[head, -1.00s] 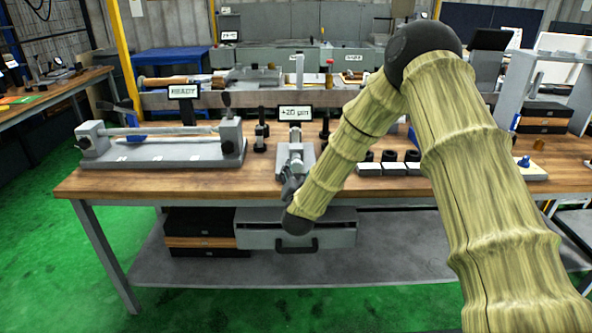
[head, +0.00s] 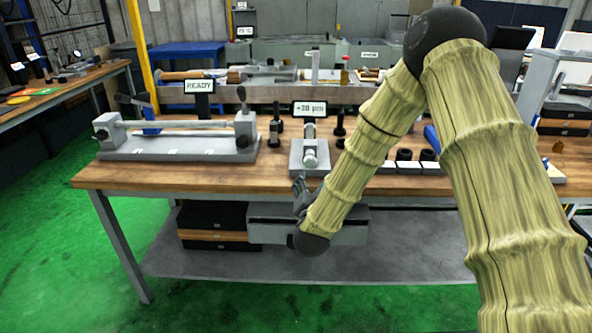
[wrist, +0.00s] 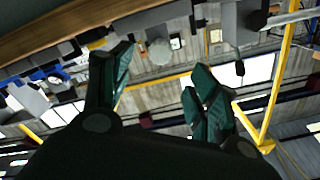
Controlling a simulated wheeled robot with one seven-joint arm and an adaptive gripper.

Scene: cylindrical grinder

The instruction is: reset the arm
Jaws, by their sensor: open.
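My arm comes down from the upper right in the head view, its links covered in a bamboo-like surface. My gripper (head: 300,190) is at the front edge of the wooden workbench (head: 130,180), just below a small measuring stand, and is partly hidden by my wrist. In the wrist view my gripper (wrist: 160,85) shows two dark green fingers spread apart with nothing between them. The wrist camera looks upward past the bench edge, with the ceiling and yellow frame bars behind.
A bench-centre fixture (head: 180,146) with a READY display (head: 199,86) stands at the left of the bench. The measuring stand (head: 310,155) has a small display (head: 309,108). Black gauges (head: 274,130) stand between them. Green floor (head: 60,260) is clear at left.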

